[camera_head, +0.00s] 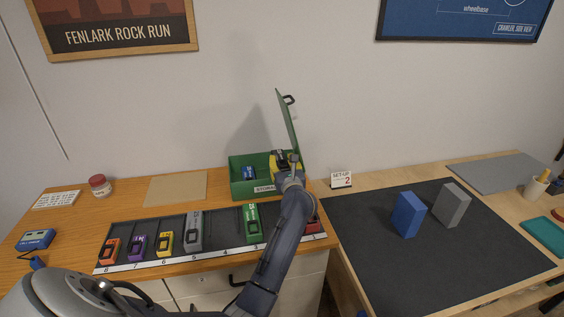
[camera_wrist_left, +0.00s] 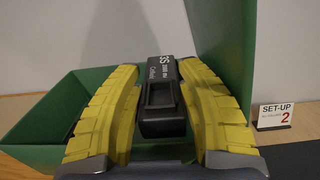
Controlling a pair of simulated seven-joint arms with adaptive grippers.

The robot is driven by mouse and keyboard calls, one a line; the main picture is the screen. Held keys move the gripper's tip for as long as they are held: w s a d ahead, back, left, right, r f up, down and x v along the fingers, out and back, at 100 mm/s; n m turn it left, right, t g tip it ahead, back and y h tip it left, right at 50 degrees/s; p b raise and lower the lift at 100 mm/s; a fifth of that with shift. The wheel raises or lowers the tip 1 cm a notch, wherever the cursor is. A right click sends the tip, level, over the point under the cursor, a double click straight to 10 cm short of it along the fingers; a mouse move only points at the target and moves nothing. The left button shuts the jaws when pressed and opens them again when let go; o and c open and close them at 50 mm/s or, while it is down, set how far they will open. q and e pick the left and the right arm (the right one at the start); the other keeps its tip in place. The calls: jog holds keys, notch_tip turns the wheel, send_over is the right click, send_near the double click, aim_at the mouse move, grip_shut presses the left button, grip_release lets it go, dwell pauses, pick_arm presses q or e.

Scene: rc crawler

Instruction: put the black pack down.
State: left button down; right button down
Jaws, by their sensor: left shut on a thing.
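My left gripper (camera_head: 286,160) has yellow fingers and is over the right part of the green storage box (camera_head: 240,190). In the left wrist view, the gripper (camera_wrist_left: 163,100) is shut on the black pack (camera_wrist_left: 162,122), a dark block with white lettering. The pack is upright between the fingers, above the box's opening; its lower end is hidden, so I cannot tell whether it touches anything. The box's green lid (camera_head: 287,118) stands open at the right. A blue item (camera_head: 249,173) is inside the box on the left. My right gripper is not in view.
A dark numbered rack (camera_head: 180,252) with several coloured packs lies in front of the box. A "SET-UP 2" card (camera_head: 341,180) stands to the right. A blue block (camera_head: 408,215) and a grey block (camera_head: 451,205) stand on the dark mat (camera_head: 370,250).

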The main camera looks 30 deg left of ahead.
pick_arm(q)
jog(key=shift+s+f, duration=0.1)
jog(key=shift+f, duration=0.55)
jog(key=c, duration=1.1)
grip_release()
jog(key=shift+f, duration=0.2)
jog(key=shift+r, duration=0.35)
jog(key=shift+s+d+r, duration=0.1)
jog(key=shift+s+d, duration=0.05)
jog(key=shift+d, duration=0.15)
jog(key=v, duration=0.7)
jog(key=r+v, duration=0.1)
jog(key=v, duration=0.3)
jog(key=shift+s, duration=0.15)
jog(key=shift+r, duration=0.1)
